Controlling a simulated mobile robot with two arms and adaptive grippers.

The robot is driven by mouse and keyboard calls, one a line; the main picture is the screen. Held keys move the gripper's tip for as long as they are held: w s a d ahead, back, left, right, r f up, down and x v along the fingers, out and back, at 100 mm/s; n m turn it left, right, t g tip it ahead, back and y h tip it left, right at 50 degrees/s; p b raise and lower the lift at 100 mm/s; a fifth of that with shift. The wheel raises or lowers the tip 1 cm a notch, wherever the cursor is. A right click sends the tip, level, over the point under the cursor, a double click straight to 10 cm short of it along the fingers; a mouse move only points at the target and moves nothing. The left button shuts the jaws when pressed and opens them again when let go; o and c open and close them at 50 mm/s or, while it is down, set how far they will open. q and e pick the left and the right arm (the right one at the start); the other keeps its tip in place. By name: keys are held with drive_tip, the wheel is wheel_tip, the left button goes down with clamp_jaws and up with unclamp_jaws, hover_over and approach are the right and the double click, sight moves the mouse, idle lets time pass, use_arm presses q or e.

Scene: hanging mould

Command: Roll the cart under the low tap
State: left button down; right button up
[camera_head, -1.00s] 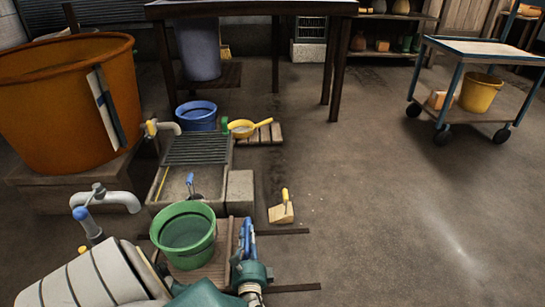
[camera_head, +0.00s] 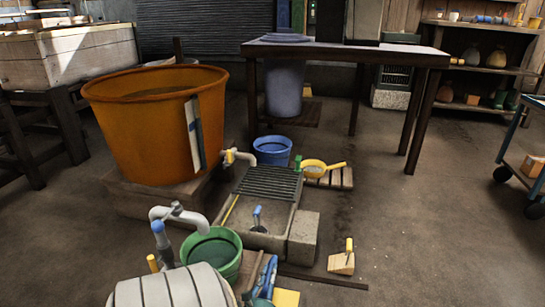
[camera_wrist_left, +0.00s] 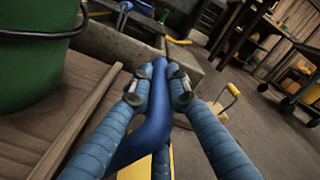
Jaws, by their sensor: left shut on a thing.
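A green bucket (camera_head: 212,250) stands on a low slatted wooden cart, whose boards show in the left wrist view (camera_wrist_left: 55,125). A grey tap with a blue handle (camera_head: 180,214) stands at the bucket's left; its spout overlaps the bucket's opening in the head view. My left gripper (camera_head: 267,277), right of the bucket, is shut on an upright blue handle (camera_wrist_left: 158,115), seen between its fingers in the left wrist view. Whether the handle joins the cart is hidden. My arm hides the cart's front. My right gripper is out of view.
A stone trough (camera_head: 265,236) and concrete block (camera_head: 303,238) lie behind the cart. A wooden wedge with yellow handle (camera_head: 342,262) sits on the floor to the right. A large orange tub (camera_head: 150,125) stands behind left. Open floor lies right.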

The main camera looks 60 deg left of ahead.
sight(263, 293)
use_arm(q)
drive_tip(key=shift+s+a+f, duration=0.1)
drive_tip(key=shift+s, duration=0.1)
drive_tip(key=c, duration=1.6)
unclamp_jaws()
drive_tip(key=shift+s, duration=0.1)
drive_tip(key=shift+c, duration=0.2)
drive_tip(key=v, duration=1.2)
